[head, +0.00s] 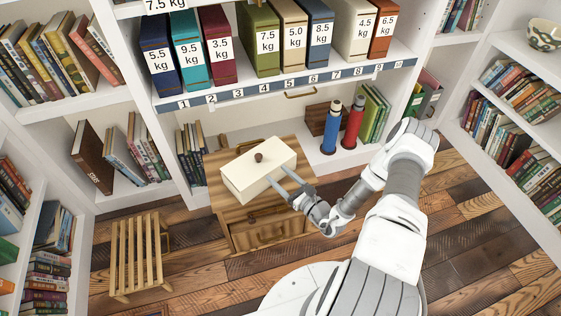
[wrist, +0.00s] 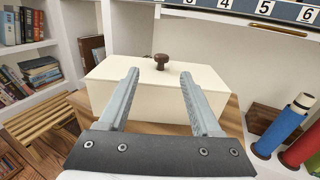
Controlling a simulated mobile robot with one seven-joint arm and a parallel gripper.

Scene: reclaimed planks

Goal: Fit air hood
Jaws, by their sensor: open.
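A cream rectangular box (head: 244,177) with a dark brown knob (head: 259,157) on top sits on a small wooden cabinet (head: 230,217). It may be the air hood; no other thing in view looks like one. In the wrist view the box (wrist: 140,101) fills the middle, with its knob (wrist: 161,61) upright between and beyond the fingertips. My gripper (head: 277,174) is open and empty at the box's right front side. Its two fingers (wrist: 160,75) point at the box, apart from each other. I cannot tell if they touch it. The box's far side is hidden.
A blue bottle (head: 331,127) and a red bottle (head: 353,124) stand right of the cabinet. A slatted wooden stool (head: 139,255) stands at the left on the plank floor. A shelf edge with numbers (head: 286,83) and weight-labelled binders (head: 264,41) runs above and behind.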

